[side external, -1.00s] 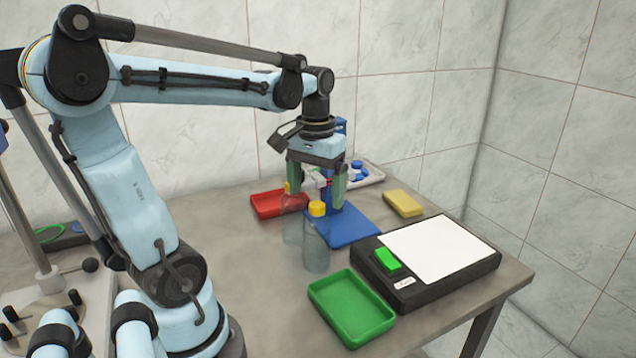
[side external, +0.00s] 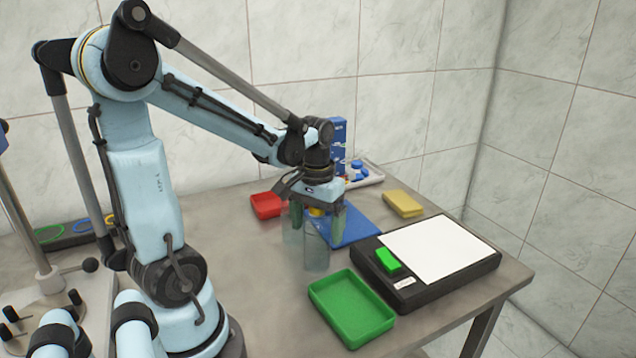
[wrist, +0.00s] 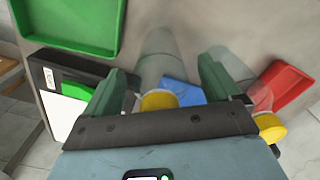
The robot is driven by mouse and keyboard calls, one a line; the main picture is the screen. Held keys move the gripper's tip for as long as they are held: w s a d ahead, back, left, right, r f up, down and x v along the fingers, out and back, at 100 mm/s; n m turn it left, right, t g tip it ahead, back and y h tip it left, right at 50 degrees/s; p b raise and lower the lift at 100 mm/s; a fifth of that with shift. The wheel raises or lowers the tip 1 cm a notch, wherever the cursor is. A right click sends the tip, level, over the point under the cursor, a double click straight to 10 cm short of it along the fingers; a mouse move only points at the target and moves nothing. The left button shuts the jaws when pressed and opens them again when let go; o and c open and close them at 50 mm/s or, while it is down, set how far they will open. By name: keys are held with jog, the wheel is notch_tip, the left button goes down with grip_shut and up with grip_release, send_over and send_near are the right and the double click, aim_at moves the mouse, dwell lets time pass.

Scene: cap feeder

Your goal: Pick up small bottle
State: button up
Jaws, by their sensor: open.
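Two clear bottles with yellow caps stand upright on the table. The nearer bottle (side external: 316,252) has its cap (side external: 316,211) between my gripper's two green fingers. My gripper (side external: 317,229) is open, pointing down, with the fingers on either side of this bottle's upper part. In the wrist view, this bottle (wrist: 155,60) sits between the fingers of my gripper (wrist: 162,70), with a visible gap on the right. The other bottle (side external: 292,240) stands just left and behind; its cap (wrist: 270,126) shows outside the right finger. I cannot tell clearly which bottle is smaller.
A green tray (side external: 350,308) lies in front, beside a black device (side external: 425,290) with a white plate and green button. A blue base (side external: 362,222) is behind the bottles. A red tray (side external: 266,204), a yellow block (side external: 403,204) and a white tray (side external: 374,176) lie farther back.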

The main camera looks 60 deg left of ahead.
jog(key=shift+c, duration=0.3)
jog(key=c, duration=1.3)
